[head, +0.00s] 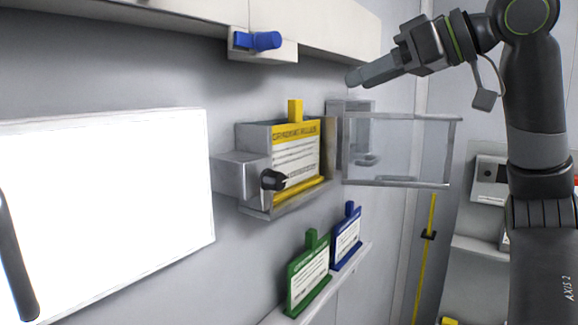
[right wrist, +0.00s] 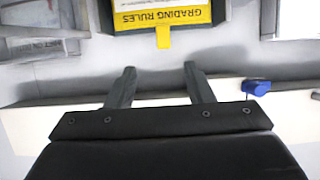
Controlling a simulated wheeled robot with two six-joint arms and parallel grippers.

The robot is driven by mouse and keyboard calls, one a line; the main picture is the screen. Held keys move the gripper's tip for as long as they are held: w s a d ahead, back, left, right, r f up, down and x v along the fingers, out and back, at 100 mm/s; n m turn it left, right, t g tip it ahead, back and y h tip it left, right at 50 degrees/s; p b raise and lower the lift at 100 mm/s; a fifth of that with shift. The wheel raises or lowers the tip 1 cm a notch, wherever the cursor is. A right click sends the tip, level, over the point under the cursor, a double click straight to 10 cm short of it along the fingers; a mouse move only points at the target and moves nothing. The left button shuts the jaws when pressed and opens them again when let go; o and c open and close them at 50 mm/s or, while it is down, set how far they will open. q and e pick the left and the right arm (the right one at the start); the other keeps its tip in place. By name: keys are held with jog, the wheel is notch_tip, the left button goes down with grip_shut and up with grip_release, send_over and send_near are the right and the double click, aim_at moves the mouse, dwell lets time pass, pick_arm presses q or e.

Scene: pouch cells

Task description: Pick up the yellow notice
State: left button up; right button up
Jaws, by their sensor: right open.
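The yellow notice (head: 296,152) stands in a grey wall holder (head: 262,207), its yellow tab sticking up above the holder. In the right wrist view the notice (right wrist: 164,17) appears upside down at the top, with the words "GRADING RULES" and its tab pointing toward my fingers. My right gripper (head: 354,78) is above and to the right of the notice in the head view, apart from it. In the right wrist view my right gripper (right wrist: 160,80) has its fingers spread with nothing between them. My left gripper is not in view.
A clear framed panel (head: 400,150) juts out right of the holder. A black knob (head: 272,180) is on the holder's front. Green (head: 309,274) and blue (head: 346,239) notices stand on a lower ledge. A blue knob (head: 258,41) is above. A white panel (head: 110,210) is at left.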

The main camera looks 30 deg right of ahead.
aim_at(300, 109)
jog(key=p+x, duration=0.2)
jog(key=x, duration=0.7)
jog(key=shift+a+r+p, duration=0.15)
jog(key=shift+a+p, duration=0.05)
jog(key=shift+p, duration=0.1)
jog(key=shift+w, duration=0.3)
jog(key=shift+w+a+f+p, duration=0.1)
jog(key=shift+f+p, duration=0.15)
jog(key=shift+p, duration=0.2)
jog(key=p+x, duration=0.1)
jog(key=x, duration=0.1)
jog(key=p+x, duration=0.1)
jog(key=x, duration=0.1)
jog(key=shift+a+p, duration=0.3)
jog(key=shift+w+a+f, duration=0.1)
jog(key=shift+f, duration=0.1)
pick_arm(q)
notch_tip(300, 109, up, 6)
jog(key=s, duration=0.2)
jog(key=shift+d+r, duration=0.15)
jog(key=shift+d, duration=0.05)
pick_arm(e)
jog(key=shift+f, duration=0.1)
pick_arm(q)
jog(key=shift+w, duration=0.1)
